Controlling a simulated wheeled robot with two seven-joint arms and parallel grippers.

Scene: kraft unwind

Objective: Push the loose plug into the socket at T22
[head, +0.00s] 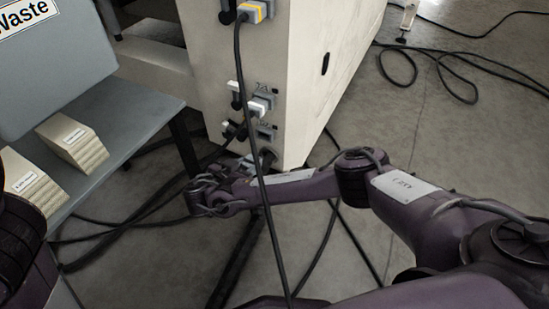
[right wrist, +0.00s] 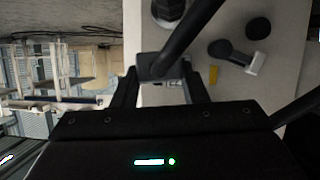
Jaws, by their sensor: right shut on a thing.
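My right arm reaches in from the right, low beside the beige cabinet (head: 310,70); its gripper (head: 240,166) is near the bottom of the socket column and partly hidden. In the right wrist view the gripper (right wrist: 160,88) is shut on a grey plug (right wrist: 150,66), with a thick black cable running up and right from it. Metallic parts show beside the plug, close to the pale panel; I cannot tell if it touches a socket. The T22 label is not readable. Only a purple part of my left arm shows at lower left; its gripper is out of view.
Above are a yellow-banded plug (head: 254,11) and a white plug (head: 261,102) in the cabinet. A black cable (head: 252,110) hangs before the column. A grey bench (head: 120,105) with beige blocks (head: 73,141) stands left. Cables lie on the floor.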

